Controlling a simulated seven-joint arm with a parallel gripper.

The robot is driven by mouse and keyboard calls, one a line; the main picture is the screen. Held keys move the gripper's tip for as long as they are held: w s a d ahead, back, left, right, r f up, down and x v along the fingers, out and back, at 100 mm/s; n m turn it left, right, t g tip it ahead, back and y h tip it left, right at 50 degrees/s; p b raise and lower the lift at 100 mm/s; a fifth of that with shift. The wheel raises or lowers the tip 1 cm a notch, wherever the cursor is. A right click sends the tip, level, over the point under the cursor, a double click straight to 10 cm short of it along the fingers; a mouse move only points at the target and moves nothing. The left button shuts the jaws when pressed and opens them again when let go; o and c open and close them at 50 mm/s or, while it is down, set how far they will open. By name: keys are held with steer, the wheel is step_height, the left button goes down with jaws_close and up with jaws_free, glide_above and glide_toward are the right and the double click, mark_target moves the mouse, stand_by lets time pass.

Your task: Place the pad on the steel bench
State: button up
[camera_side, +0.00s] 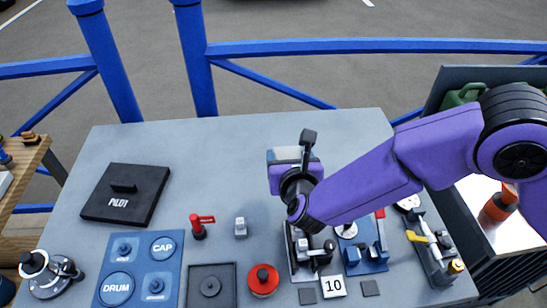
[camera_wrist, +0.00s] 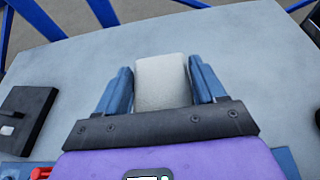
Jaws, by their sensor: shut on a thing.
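The pad (camera_wrist: 162,80) is a pale grey, rounded block. In the wrist view it sits between the two blue fingers of my gripper (camera_wrist: 161,88), which is shut on it. In the side view my gripper (camera_side: 286,158) is over the middle of the grey-blue table, and its wrist hides much of the fingers and the pad. The steel bench (camera_side: 478,199) is at the right edge of the side view, with a shiny metal top. My arm reaches across in front of it, and the pad is well to its left.
An orange bottle (camera_side: 497,205) and a green can (camera_side: 462,95) are at the steel bench. The grey-blue table (camera_side: 230,140) bears a black PILOT plate (camera_side: 126,196), a blue CAP and DRUM board (camera_side: 140,265) and several small fixtures along its front. Its far part is clear. A wooden bench (camera_side: 20,205) stands left.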

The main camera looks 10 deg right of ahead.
steer(key=s+d+r, duration=0.2)
steer(key=s+d, duration=0.2)
steer(key=shift+s+d+r, duration=0.15)
steer(key=shift+d+r, duration=0.05)
steer(key=shift+r, duration=0.2)
steer(key=w+d+r+m+h, duration=0.1)
steer(key=w+d+r, duration=0.2)
steer(key=d, duration=0.7)
steer(key=w+d+r+m+h, duration=0.15)
steer(key=w+d, duration=0.25)
steer(key=d, duration=0.7)
steer(key=s+d+r, duration=0.2)
steer(key=d, duration=0.8)
steer(key=s+d+r+h, duration=0.1)
steer(key=s+d+r, duration=0.1)
steer(key=d, duration=0.8)
steer(key=shift+s+d+m+g, duration=0.3)
steer(key=shift+s+m+g, duration=0.15)
steer(key=shift+s, duration=0.25)
steer(key=shift+h, duration=0.25)
